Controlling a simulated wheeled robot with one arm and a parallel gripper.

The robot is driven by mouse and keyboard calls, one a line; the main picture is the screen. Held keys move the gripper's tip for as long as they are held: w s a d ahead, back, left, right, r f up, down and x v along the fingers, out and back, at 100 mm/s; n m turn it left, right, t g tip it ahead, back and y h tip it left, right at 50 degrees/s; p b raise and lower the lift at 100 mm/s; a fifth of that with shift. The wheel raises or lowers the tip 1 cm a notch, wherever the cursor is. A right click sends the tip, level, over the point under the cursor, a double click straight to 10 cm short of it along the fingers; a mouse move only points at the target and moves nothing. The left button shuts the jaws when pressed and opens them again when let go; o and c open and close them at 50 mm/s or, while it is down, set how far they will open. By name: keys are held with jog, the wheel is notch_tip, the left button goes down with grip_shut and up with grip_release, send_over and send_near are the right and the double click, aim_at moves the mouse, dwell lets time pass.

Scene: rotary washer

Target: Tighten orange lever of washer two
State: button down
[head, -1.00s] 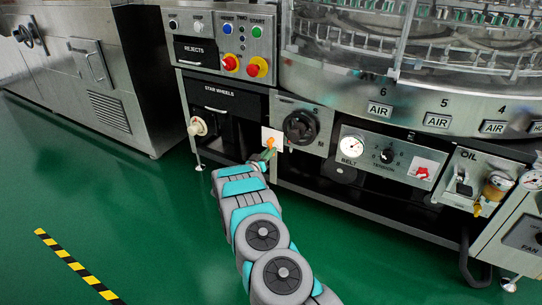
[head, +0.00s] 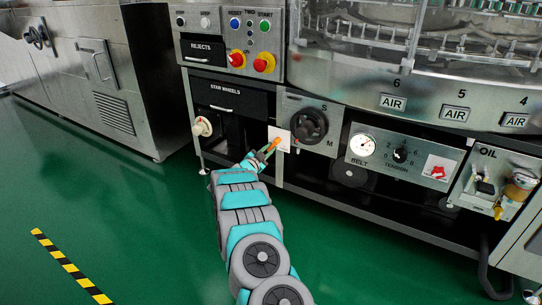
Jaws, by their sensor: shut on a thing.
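The orange lever (head: 275,143) sits in front of a small white plate (head: 280,133) on the washer's lower front, left of the black round knob. My gripper (head: 268,150) is at the lever, with its fingers shut on it. My arm reaches up to it from the bottom of the picture. The fingertips are small here, and part of the lever is hidden between them.
A black round knob (head: 309,125) is just right of the plate. A cream knob (head: 203,126) is to the left, under the star wheels drawer (head: 231,98). The belt gauge panel (head: 400,155) is further right. Green floor (head: 130,210) is open at left.

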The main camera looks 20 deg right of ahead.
jog(key=shift+w+a+r+m+b, duration=0.15)
jog(key=shift+m+b, duration=0.5)
jog(key=shift+m, duration=0.35)
jog(key=shift+r, duration=0.1)
jog(key=c, duration=0.8)
grip_release()
jog(key=shift+c, duration=0.2)
jog(key=v, duration=0.7)
jog(key=shift+s+a+p, duration=0.25)
jog(key=shift+a+p, duration=0.05)
jog(key=shift+p, duration=0.05)
